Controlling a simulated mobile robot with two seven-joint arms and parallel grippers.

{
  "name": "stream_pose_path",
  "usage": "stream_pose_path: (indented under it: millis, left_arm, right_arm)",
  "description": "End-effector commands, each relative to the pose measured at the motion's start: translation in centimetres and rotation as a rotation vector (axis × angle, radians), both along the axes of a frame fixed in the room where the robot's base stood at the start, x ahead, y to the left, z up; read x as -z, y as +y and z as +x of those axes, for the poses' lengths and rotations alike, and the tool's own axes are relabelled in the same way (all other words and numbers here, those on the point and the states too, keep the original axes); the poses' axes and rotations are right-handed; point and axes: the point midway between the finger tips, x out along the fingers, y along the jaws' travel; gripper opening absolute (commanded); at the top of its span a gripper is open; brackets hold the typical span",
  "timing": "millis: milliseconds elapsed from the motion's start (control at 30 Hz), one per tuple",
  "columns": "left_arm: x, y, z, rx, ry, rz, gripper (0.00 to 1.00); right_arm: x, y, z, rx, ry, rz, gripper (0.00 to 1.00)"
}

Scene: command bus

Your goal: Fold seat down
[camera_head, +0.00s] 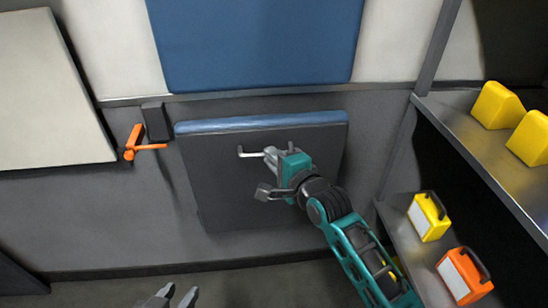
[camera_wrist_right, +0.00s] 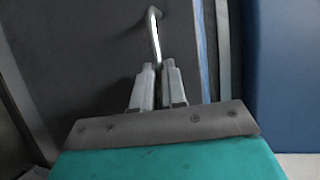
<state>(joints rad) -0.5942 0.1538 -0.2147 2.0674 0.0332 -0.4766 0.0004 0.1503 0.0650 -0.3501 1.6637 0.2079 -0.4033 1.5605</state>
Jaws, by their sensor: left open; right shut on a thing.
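The seat (camera_head: 220,170) is a dark grey panel with a blue cushion edge (camera_head: 260,122) along its top, folded up flat against the wall. A metal handle (camera_head: 252,154) sticks out of the panel's upper middle; it also shows in the right wrist view (camera_wrist_right: 153,30). My right gripper (camera_head: 274,157) is at the handle, and in the right wrist view its fingers (camera_wrist_right: 158,68) are shut on the handle's end. My left gripper (camera_head: 175,294) is open and empty at the bottom edge of the head view, well below the seat.
A blue backrest (camera_head: 255,45) is on the wall above the seat. An orange lever (camera_head: 135,146) on a dark mount is left of it. On the right, shelves (camera_head: 485,168) hold yellow boxes (camera_head: 428,217) and an orange box (camera_head: 462,275), close to my right arm. The floor below the seat is clear.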

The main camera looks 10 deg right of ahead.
Motion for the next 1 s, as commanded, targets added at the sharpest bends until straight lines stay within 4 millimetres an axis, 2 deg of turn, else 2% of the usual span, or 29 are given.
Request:
stream_pose_path:
  millis: [167,367,567,933,1000]
  left_arm:
    - [0.0,0.1,0.0,0.002,-0.001,0.002,0.43]
    - [0.5,0.0,0.1,0.002,-0.004,0.002,0.43]
    - [1.8,0.0,0.2,0.002,-0.006,0.001,0.43]
    - [7.8,-0.1,0.2,-0.003,-0.002,-0.005,0.43]
    - [8.1,-0.6,0.2,0.002,0.002,-0.016,0.43]
  right_arm:
    - [0.2,0.0,-0.2,0.0,-0.002,0.0,0.0]
    - [0.9,0.0,-1.9,0.0,-0.044,0.001,0.0]
    - [2.6,0.0,-5.6,0.0,-0.149,-0.001,0.0]
    - [7.7,0.0,-13.6,-0.003,-0.411,-0.002,0.0]
    - [8.6,0.0,-14.8,-0.003,-0.454,-0.002,0.0]
